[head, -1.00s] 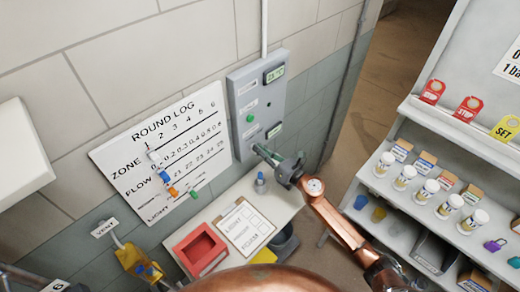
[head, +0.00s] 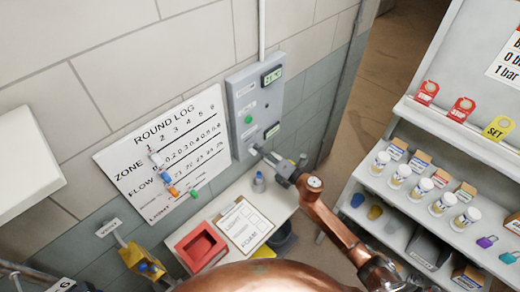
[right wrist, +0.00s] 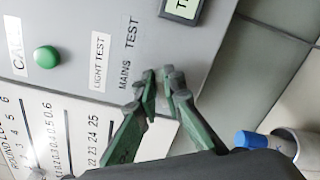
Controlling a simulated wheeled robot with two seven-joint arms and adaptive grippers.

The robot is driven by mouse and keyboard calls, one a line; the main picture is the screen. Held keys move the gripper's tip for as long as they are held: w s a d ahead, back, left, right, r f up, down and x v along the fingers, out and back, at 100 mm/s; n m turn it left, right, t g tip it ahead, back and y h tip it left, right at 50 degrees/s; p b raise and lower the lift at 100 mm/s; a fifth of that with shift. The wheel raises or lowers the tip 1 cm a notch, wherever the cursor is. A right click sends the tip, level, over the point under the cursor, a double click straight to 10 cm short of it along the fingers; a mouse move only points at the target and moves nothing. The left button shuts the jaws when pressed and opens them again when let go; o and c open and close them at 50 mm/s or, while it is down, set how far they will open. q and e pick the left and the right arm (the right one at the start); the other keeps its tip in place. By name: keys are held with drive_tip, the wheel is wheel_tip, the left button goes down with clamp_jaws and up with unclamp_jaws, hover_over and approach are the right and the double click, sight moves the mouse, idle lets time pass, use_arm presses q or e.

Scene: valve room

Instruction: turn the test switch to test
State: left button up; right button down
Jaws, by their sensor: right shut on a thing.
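The grey control panel (head: 255,108) is on the wall, with a green button (head: 248,119) and two small displays. In the right wrist view the panel (right wrist: 128,12) carries the labels LIGHT TEST (right wrist: 99,62) and MAINS TEST (right wrist: 128,54). My right gripper (head: 264,154) is at the panel's lower edge. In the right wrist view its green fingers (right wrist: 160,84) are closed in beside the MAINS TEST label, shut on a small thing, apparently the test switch. The fingers hide the switch, so its position cannot be read. My left gripper is not in view.
A ROUND LOG board (head: 165,155) hangs left of the panel. A rack of jars and tags (head: 450,170) stands at right.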

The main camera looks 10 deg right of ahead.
idle(0.5)
drive_tip(key=c, duration=2)
unclamp_jaws()
drive_tip(key=shift+c, duration=0.2)
drive_tip(key=v, duration=1.2)
